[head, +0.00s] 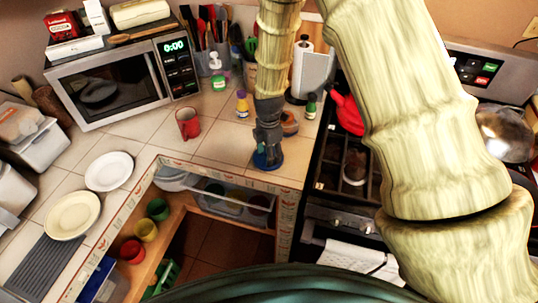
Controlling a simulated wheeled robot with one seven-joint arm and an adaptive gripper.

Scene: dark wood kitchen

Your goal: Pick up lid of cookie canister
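My gripper (267,148) points down over the tiled counter near its inner corner. A small dark blue round piece (268,161), which looks like a lid, is right at the fingertips, close to the counter's front edge. The fingers are too small and dark to tell whether they are shut on it, or whether it rests on the counter. A small brown and dark round container (289,124), possibly the cookie canister, stands just behind and to the right of my gripper, partly hidden by it.
A red mug (188,123), a yellow-capped bottle (242,104) and a dark green-capped bottle (311,106) stand nearby. A paper towel holder (312,73) is behind. Two plates (109,171) (72,215) lie left.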

